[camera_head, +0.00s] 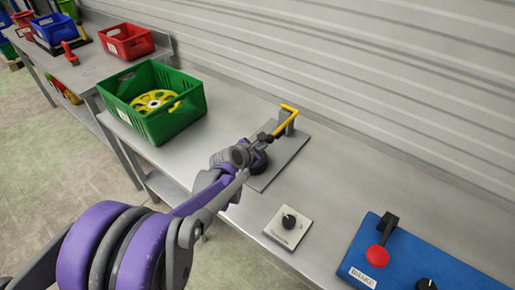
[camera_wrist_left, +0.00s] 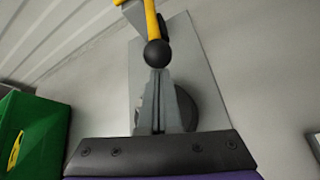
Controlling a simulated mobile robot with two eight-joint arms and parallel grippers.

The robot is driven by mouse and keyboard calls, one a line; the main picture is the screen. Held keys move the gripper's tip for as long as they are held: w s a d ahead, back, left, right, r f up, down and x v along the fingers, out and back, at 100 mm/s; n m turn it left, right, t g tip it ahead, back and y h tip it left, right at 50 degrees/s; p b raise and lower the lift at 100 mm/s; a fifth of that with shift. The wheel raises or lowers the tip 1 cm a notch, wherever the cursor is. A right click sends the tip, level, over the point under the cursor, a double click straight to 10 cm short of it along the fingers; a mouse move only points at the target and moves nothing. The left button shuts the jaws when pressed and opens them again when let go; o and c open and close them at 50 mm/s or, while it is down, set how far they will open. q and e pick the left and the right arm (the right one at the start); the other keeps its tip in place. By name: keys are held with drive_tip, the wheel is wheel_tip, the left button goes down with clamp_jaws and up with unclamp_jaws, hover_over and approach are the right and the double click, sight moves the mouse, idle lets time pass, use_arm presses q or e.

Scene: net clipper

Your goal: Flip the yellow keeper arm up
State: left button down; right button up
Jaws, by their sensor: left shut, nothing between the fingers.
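The yellow keeper arm (camera_head: 284,120) sits on a grey post (camera_head: 288,128) at the back of a grey plate (camera_head: 286,160) on the bench. In the left wrist view, the yellow arm (camera_wrist_left: 151,20) ends in a black ball knob (camera_wrist_left: 156,53). My left gripper (camera_head: 264,140) is over the plate, close to the arm's near end. In the left wrist view, its fingers (camera_wrist_left: 157,82) are together, with the tips right by the knob; I cannot tell whether they touch it. A dark round part (camera_wrist_left: 186,108) on the plate is partly hidden behind the fingers. My right gripper is not in view.
A green crate (camera_head: 180,128) with a yellow wheel (camera_head: 155,100) stands left of the plate. A small dial panel (camera_head: 288,226) lies near the front edge. A blue panel (camera_head: 400,262) with a red knob (camera_head: 377,256) is at right. A corrugated wall (camera_head: 400,80) runs behind.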

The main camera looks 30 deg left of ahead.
use_arm(q)
drive_tip(key=shift+w+f, duration=0.15)
drive_tip(key=shift+w, duration=0.05)
idle(0.3)
